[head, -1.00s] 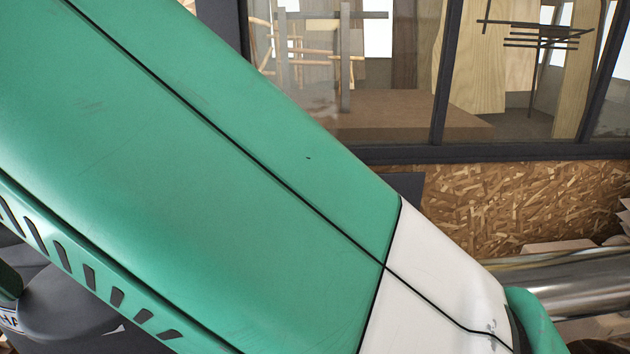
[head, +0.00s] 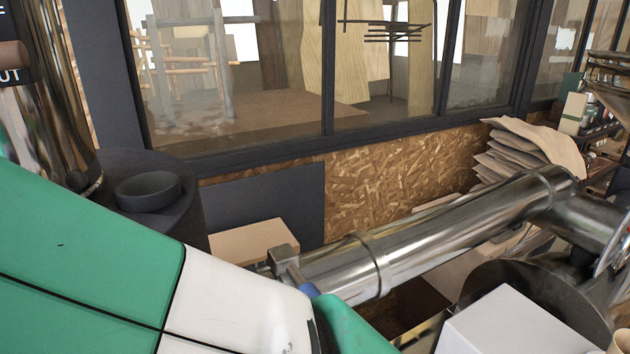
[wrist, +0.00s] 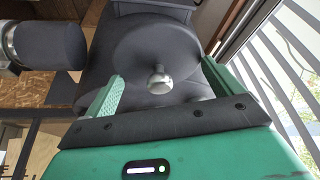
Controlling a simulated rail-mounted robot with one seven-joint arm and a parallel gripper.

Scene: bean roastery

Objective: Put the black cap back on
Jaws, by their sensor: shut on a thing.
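The black cap (wrist: 185,47) is a dark disc with a round silver knob (wrist: 158,78). It sits between the two green fingers of my gripper (wrist: 161,70) in the wrist view, knob facing the camera. The fingers are shut on its sides. In the head view a dark drum (head: 150,222) with a raised round collar (head: 148,188) stands at the left. My gripper is hidden there.
A dark cylinder (wrist: 48,45) lies at upper left in the wrist view. In the head view a shiny metal pipe (head: 440,235) crosses the right half, with a white box (head: 515,325) below it. Stacked sacks (head: 525,150) and a framed window (head: 390,70) are behind.

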